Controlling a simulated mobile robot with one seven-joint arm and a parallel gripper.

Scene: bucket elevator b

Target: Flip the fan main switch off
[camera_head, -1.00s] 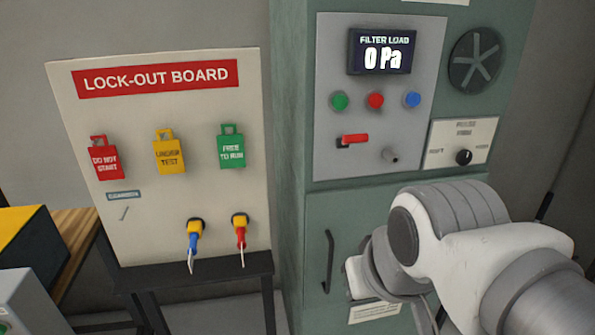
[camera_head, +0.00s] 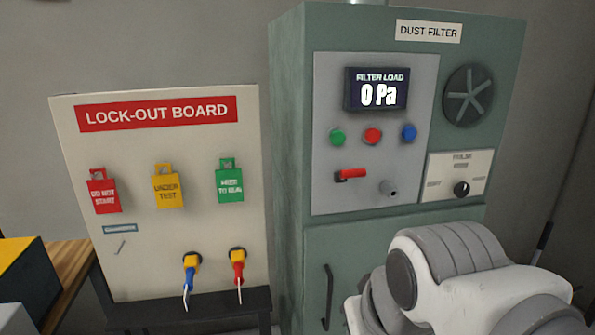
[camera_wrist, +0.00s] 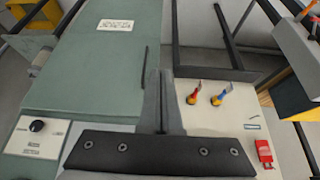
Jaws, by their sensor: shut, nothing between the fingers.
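A red lever switch (camera_head: 350,174) sits on the grey panel of the dust filter cabinet, below the push buttons. Its handle lies roughly level, and no label on it can be read. I cannot tell for sure that it is the fan main switch. My gripper (camera_wrist: 158,78) is shut and empty in the wrist view, with the green cabinet (camera_wrist: 95,65) on one side and the lock-out board (camera_wrist: 210,122) on the other. The lever does not show in the wrist view. In the head view my arm is low at the right and the fingers are hidden.
The display (camera_head: 377,89) reads 0 Pa. A pulse dial (camera_head: 461,189) is further right. The lock-out board (camera_head: 143,235) carries tags and two plugs.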

